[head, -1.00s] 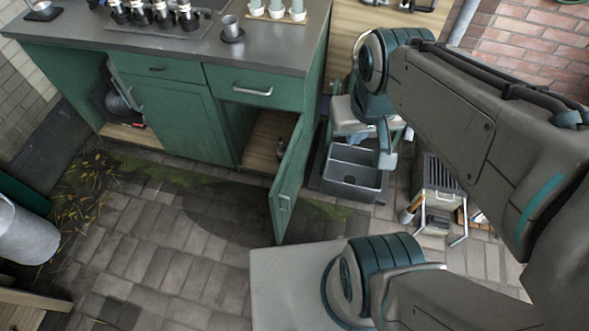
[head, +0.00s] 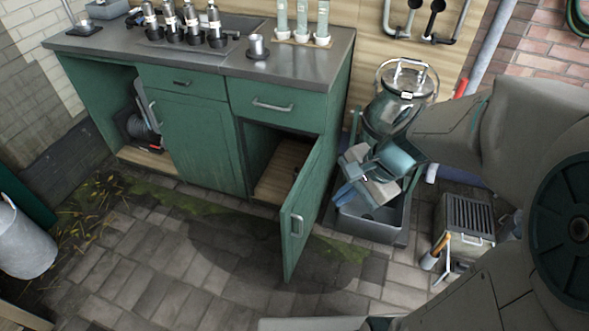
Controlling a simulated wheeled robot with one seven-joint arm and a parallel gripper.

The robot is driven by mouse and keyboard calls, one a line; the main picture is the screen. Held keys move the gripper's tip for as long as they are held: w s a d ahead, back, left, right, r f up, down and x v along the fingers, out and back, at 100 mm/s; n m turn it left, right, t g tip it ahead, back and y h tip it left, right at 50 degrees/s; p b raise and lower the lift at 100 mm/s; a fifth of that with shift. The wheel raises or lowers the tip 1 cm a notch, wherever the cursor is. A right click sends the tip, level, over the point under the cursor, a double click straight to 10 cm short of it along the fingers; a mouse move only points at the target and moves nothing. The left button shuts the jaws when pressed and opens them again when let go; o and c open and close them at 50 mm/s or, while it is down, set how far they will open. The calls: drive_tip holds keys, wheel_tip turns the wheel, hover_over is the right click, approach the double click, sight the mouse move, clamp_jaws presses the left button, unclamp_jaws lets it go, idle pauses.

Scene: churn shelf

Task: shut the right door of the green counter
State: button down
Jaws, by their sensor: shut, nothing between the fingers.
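The green counter (head: 190,83) stands against the back wall. My gripper (head: 345,194) is to the right of the open door, in front of the grey tub. Its fingers look shut and empty, with a gap in the picture between them and the door's edge. My arm reaches in from the right.
A grey tub (head: 372,226), a metal churn (head: 407,85) and a small grill (head: 464,225) stand right of the counter. Paving left of the door is clear.

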drive_tip(key=w+f+m+t+y+b, duration=0.1)
drive_tip(key=w+f+m+b, duration=0.25)
drive_tip(key=f, duration=0.25)
drive_tip(key=w+d+f+m+y+b, duration=0.1)
drive_tip(key=w+f+m+b, duration=0.25)
drive_tip(key=f, duration=0.35)
drive_tip(key=w+f+m+t+y+b, duration=0.1)
drive_tip(key=w+f+m+b, duration=0.1)
drive_tip(key=f+m+b, duration=0.35)
drive_tip(key=b, duration=0.4)
approach(287, 215)
drive_tip(key=shift+n, duration=0.35)
drive_tip(key=x, duration=0.5)
drive_tip(key=shift+f, duration=0.65)
drive_tip(key=shift+w+a, duration=0.1)
drive_tip(key=shift+a, duration=0.15)
